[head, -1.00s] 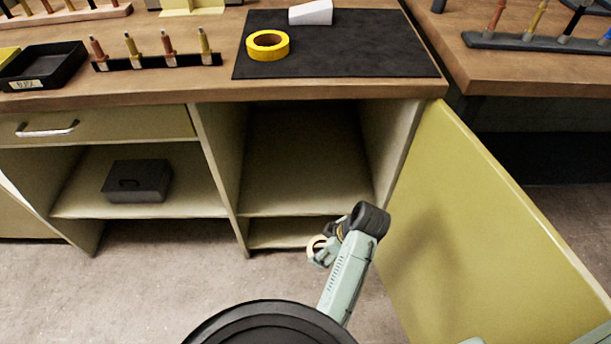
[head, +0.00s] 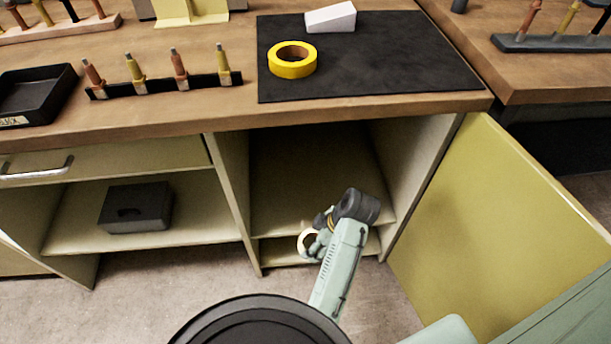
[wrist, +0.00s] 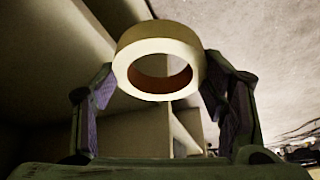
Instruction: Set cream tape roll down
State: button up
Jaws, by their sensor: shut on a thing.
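The cream tape roll (wrist: 160,44) is in my gripper (wrist: 160,75), between the two fingers in the wrist view. Its ring faces the camera and its reddish-brown inner core shows. In the head view the cream tape roll (head: 305,243) is small and partly hidden by my gripper (head: 316,240). Gripper and roll are low in front of the open cabinet, by its lower shelf (head: 290,215). Whether the roll touches the cabinet cannot be told.
The yellow cabinet door (head: 500,230) stands open at the right of my arm. A yellow tape roll (head: 292,60) and a white block (head: 331,17) are on the black mat (head: 400,60) on the bench. A dark box (head: 135,208) sits on the left shelf.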

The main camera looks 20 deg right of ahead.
jog(key=w, duration=0.1)
send_over(292, 207)
jog(key=s, duration=0.2)
jog(key=shift+w+d+f+p, duration=0.25)
jog(key=shift+d+f, duration=0.2)
jog(key=shift+f, duration=0.25)
jog(key=shift+w+f, duration=0.2)
jog(key=shift+f, duration=0.7)
jog(key=shift+w+f, duration=0.2)
jog(key=shift+f, duration=0.7)
jog(key=o, duration=0.7)
jog(key=shift+f, duration=0.15)
jog(key=shift+c, duration=0.2)
jog(key=o, duration=0.5)
jog(key=v, duration=1.2)
jog(key=shift+d, duration=0.1)
